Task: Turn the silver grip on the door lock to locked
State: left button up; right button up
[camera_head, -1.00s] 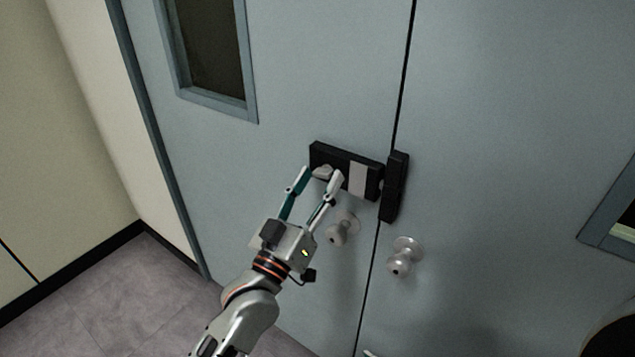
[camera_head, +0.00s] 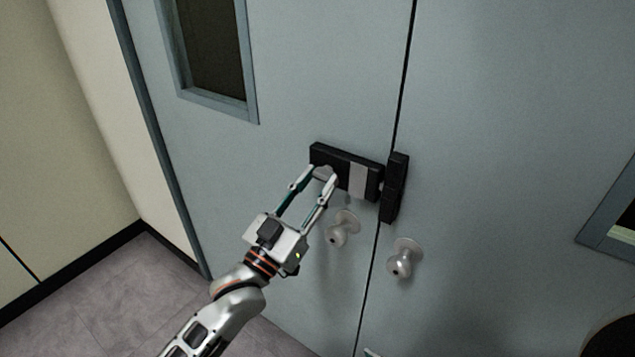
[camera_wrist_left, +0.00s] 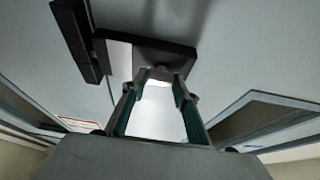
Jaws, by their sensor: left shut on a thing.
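The black door lock (camera_head: 352,176) with a light grey panel is fixed across the left door leaf, beside the gap between the leaves. Its silver grip (camera_head: 322,171) is at the lock's left part, mostly covered by my fingertips. My left gripper (camera_head: 323,176) is shut on the silver grip. In the left wrist view the fingers of my left gripper (camera_wrist_left: 160,88) reach up to the black lock (camera_wrist_left: 150,56), with a bright patch between them; the grip's exact angle is hard to tell.
A black catch (camera_head: 394,188) sits on the right leaf, next to the lock. Two round silver knobs are below, on the left leaf (camera_head: 340,231) and the right leaf (camera_head: 403,259). A framed window (camera_head: 213,50) is at upper left.

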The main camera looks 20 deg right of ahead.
pick_arm(q)
jog(key=o, duration=1.1)
jog(key=shift+f, duration=0.1)
jog(key=v, duration=1.2)
